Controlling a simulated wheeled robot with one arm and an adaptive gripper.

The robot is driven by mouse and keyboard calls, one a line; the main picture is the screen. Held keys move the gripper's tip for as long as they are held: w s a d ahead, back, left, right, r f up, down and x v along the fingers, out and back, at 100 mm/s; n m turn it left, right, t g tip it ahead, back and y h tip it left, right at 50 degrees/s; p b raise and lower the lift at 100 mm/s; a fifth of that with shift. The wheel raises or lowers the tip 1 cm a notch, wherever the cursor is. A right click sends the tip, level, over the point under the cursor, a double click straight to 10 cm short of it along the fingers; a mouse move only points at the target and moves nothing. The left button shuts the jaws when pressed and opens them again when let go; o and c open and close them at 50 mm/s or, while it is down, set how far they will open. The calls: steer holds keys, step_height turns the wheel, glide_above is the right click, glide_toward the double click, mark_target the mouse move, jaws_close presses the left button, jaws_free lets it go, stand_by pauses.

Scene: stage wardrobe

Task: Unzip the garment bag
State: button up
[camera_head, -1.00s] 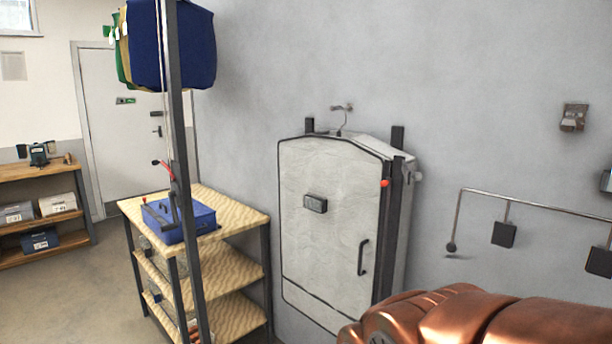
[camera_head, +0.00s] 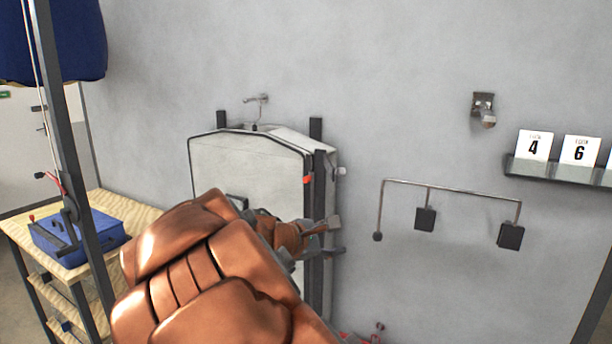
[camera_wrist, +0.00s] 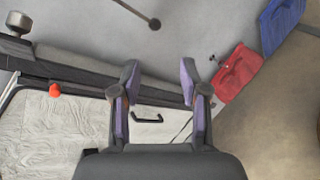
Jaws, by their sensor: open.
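The garment bag (camera_head: 250,155) is a pale, boxy shape with a black outline, upright against the grey wall below a hook (camera_head: 258,99). A red tab (camera_head: 307,180) is at its upper right edge; in the wrist view the red tab (camera_wrist: 55,90) is left of my gripper. A black handle (camera_wrist: 147,118) shows on the bag's pale front, between my fingers in the picture. My gripper (camera_wrist: 159,70) is open, with nothing between its fingertips. In the head view my copper arm covers the bag's lower front, and the gripper (camera_head: 335,235) is by its right edge.
A blue box (camera_head: 75,237) sits on a wooden shelf unit (camera_head: 135,212) at left, behind a dark post (camera_head: 72,150). A rail with black pads (camera_head: 425,219) and number cards (camera_head: 535,146) are on the wall at right. A red item (camera_wrist: 238,72) lies beyond my gripper.

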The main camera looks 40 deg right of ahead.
steer(key=w+d+r+n+t+h, duration=0.25)
steer(key=w+r+n, duration=0.25)
steer(key=w, duration=0.3)
steer(key=n+t+h+p, duration=0.1)
steer(key=n+t+p, duration=0.15)
steer(key=n, duration=0.45)
glide_toward(305, 181)
steer(key=d+b, duration=0.1)
steer(key=d, duration=0.3)
steer(key=shift+m+t, duration=0.3)
steer(key=shift+t, duration=0.1)
steer(key=shift+w+p+x, duration=0.2)
steer(key=shift+p+x, duration=0.35)
steer(key=shift+x, duration=1.3)
steer(key=shift+w+p+x, duration=0.15)
steer(key=shift+p+x, duration=0.35)
steer(key=shift+x, duration=1.3)
steer(key=shift+a, duration=0.15)
jaws_close()
steer(key=shift+f, duration=0.1)
